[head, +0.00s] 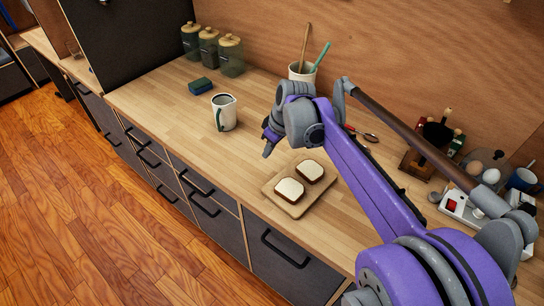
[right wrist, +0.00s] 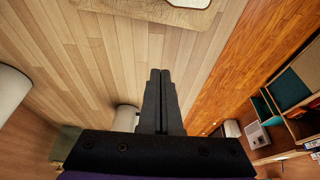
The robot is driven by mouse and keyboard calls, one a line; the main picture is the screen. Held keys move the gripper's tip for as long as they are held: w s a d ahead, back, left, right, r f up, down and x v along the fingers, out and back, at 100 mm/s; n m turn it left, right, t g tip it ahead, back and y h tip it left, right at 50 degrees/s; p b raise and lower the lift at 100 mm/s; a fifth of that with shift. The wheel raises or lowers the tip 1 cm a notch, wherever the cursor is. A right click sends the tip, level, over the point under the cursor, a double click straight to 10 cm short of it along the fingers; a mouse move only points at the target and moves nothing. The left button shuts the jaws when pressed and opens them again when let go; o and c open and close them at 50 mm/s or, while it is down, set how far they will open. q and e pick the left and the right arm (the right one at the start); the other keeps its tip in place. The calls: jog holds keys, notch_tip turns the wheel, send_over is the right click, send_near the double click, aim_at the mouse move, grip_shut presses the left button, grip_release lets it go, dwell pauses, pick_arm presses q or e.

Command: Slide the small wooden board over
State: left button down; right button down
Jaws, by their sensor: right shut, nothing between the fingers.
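The small wooden board (head: 277,204) lies on the counter and bears two slices of bread (head: 289,190), (head: 310,171). In the right wrist view an edge of the board (right wrist: 142,8) shows at the top of the picture. My right gripper (head: 268,150) is shut and empty. It is just beyond the board's far left side, apart from it, and its fingers (right wrist: 160,90) are together in the right wrist view. My left gripper is not in view.
A white mug (head: 224,114) stands left of my right gripper. A blue-green sponge (head: 201,86) and several jars (head: 231,55) are farther back. A utensil crock (head: 302,72) stands behind my arm. The counter (head: 225,165) left of the board is clear.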

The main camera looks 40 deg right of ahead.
aim_at(270, 175)
jog(key=x, duration=0.7)
jog(key=shift+s+f, duration=0.15)
jog(key=shift+f, duration=0.15)
jog(key=shift+s+d+f, duration=0.15)
jog(key=shift+s, duration=0.2)
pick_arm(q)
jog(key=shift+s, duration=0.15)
pick_arm(e)
jog(key=shift+s+d, duration=0.2)
jog(key=shift+s, duration=0.5)
jog(key=shift+s+d, duration=0.2)
jog(key=shift+s, duration=0.55)
